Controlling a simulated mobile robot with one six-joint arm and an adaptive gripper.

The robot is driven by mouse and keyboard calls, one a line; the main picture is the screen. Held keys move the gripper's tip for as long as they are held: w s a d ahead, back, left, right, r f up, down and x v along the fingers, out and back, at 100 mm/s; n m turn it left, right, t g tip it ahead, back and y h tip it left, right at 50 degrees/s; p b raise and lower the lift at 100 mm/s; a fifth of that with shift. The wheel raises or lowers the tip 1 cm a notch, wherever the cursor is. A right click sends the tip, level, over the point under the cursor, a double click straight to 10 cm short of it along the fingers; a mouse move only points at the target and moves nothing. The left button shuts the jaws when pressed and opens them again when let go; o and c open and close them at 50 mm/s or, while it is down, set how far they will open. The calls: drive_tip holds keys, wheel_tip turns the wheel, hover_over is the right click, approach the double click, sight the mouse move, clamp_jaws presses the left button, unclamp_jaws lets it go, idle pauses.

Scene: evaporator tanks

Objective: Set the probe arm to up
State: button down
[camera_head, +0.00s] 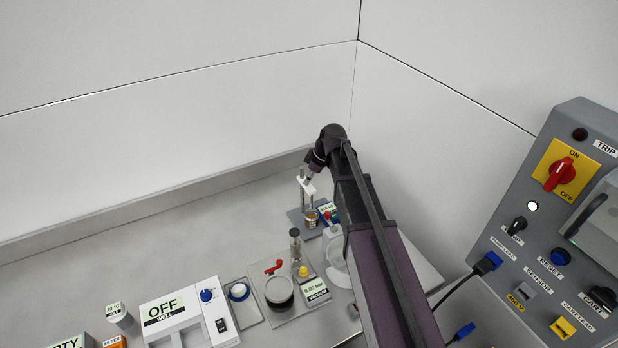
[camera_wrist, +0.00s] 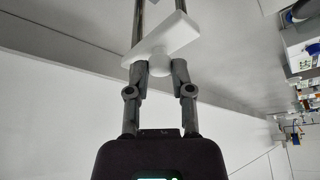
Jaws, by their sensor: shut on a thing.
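The probe arm (camera_wrist: 162,40) is a white crosspiece with a round knob, mounted on upright metal rods (camera_wrist: 138,18). In the wrist view my gripper (camera_wrist: 160,68) has its two fingers on either side of the knob, shut on it. In the head view the white probe arm (camera_head: 307,186) shows small near the top of its rod stand, at the far end of the bench. My arm reaches over to it from the right, and my wrist hides part of it. The fingers are hard to make out in the head view.
Below the probe stand is a small jar (camera_head: 311,218). A grey control panel (camera_head: 560,230) stands at right. The bench's back left is clear.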

drive_tip(key=shift+w+r+p, duration=0.1)
drive_tip(key=shift+r+p, duration=0.35)
drive_tip(key=shift+r, duration=0.3)
drive_tip(key=shift+c, duration=2.4)
unclamp_jaws()
drive_tip(key=shift+f, duration=0.1)
